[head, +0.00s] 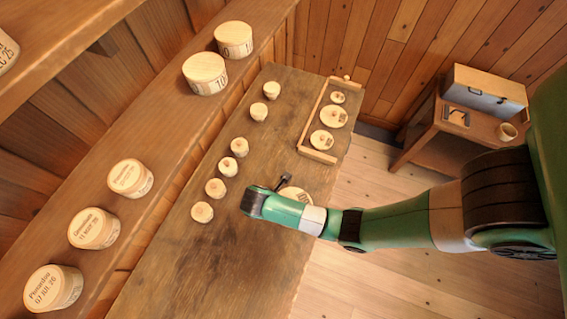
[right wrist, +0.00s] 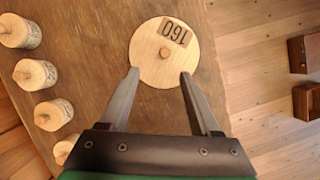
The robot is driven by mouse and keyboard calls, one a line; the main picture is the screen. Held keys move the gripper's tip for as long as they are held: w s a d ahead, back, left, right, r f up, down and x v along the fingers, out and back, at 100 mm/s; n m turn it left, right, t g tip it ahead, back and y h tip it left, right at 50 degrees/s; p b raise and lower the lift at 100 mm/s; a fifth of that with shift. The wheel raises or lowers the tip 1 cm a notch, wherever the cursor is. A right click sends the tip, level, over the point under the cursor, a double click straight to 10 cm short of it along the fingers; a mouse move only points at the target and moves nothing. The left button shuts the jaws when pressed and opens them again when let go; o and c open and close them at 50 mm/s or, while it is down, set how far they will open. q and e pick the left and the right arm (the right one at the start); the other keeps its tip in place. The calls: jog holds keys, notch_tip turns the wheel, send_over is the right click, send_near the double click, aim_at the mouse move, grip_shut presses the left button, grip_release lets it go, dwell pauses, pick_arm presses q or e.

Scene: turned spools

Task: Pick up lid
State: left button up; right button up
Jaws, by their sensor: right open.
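A round pale wooden lid (right wrist: 150,62) with a small centre knob and a dark "160" label lies on the workbench in the right wrist view. In the head view the lid (head: 297,194) is partly hidden by my right arm. My right gripper (right wrist: 160,73) is open and empty. Its two fingertips appear on either side of the lid's near part; whether they touch it I cannot tell. In the head view my right gripper (head: 284,180) is at the lid. My left gripper is not in view.
Several small spools (head: 215,188) stand in a row on the workbench (head: 190,265). A wooden rack (head: 318,155) at the back holds round lids. Larger round boxes (head: 93,228) stand on the shelf at left. A side table (head: 440,150) stands beyond, at right.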

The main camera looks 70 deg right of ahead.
jog(key=x, duration=0.2)
jog(key=a+b+x, duration=0.1)
jog(key=x, duration=0.2)
jog(key=s+x, duration=0.1)
jog(key=x, duration=0.1)
jog(key=shift+s+f, duration=0.1)
jog(key=shift+f, duration=0.4)
jog(key=b+x, duration=0.2)
jog(key=x, duration=0.3)
jog(key=shift+d, duration=0.2)
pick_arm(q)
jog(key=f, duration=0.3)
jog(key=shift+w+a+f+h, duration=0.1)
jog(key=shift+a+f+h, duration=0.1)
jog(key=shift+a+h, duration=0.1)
pick_arm(e)
grip_shut()
